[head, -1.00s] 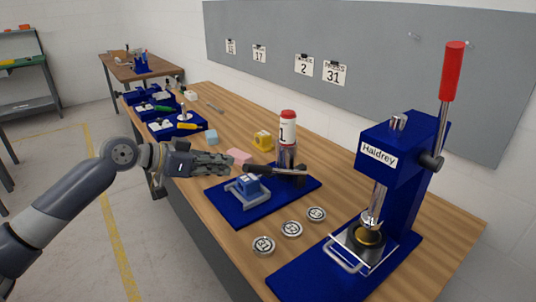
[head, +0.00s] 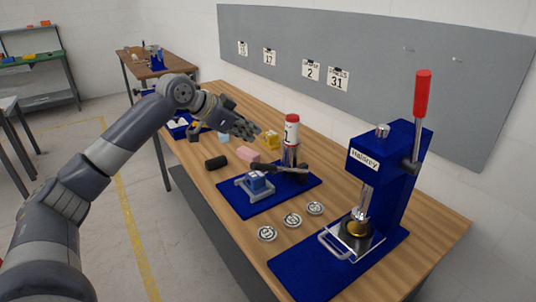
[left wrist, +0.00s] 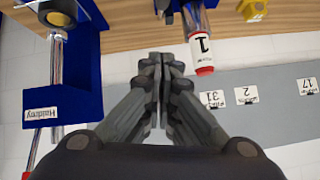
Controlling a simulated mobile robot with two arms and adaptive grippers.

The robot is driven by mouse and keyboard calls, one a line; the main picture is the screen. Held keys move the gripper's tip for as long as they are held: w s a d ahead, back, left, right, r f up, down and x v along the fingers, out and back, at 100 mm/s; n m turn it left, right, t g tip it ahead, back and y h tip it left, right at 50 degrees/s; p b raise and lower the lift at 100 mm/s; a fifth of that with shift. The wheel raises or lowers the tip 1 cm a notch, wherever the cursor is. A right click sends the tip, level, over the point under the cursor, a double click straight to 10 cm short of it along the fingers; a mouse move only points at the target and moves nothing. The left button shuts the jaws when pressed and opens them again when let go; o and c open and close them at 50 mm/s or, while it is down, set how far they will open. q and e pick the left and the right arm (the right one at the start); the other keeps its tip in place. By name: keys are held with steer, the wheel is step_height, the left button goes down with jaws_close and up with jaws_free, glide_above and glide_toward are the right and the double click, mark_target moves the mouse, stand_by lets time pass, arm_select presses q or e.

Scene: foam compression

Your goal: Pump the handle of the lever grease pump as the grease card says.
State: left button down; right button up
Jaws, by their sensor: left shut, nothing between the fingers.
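The lever grease pump has a white cylinder (head: 291,131) with a red cap and a "1" on it. It stands upright on a blue base (head: 304,190). Its dark lever (head: 287,168) sits low at the front of the cylinder. The cylinder also shows in the left wrist view (left wrist: 199,46). My left gripper (head: 250,131) is shut and empty, raised left of the cylinder and apart from it. Its closed fingers show in the left wrist view (left wrist: 160,65). Cards reading "2" (head: 311,71) and "31" (head: 338,79) hang on the grey board; their small headings are unclear. My right gripper is out of view.
A blue press (head: 395,165) with a red-gripped lever stands at the right. Round tins (head: 292,220) lie in front of the pump. A black cylinder (head: 216,163), a pink block (head: 248,154) and a yellow object (head: 270,140) are on the bench to the left.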

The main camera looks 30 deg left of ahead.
arm_select(q)
steer(key=p, duration=0.5)
glide_above(265, 165)
steer(key=f, duration=0.9)
steer(key=shift+w+d, duration=0.25)
steer(key=shift+d, duration=0.05)
steer(key=shift+s+a+f+p, duration=0.3)
steer(key=shift+f+p, duration=0.05)
steer(key=shift+f, duration=0.15)
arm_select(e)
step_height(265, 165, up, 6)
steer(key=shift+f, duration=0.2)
arm_select(q)
steer(key=shift+w, duration=0.1)
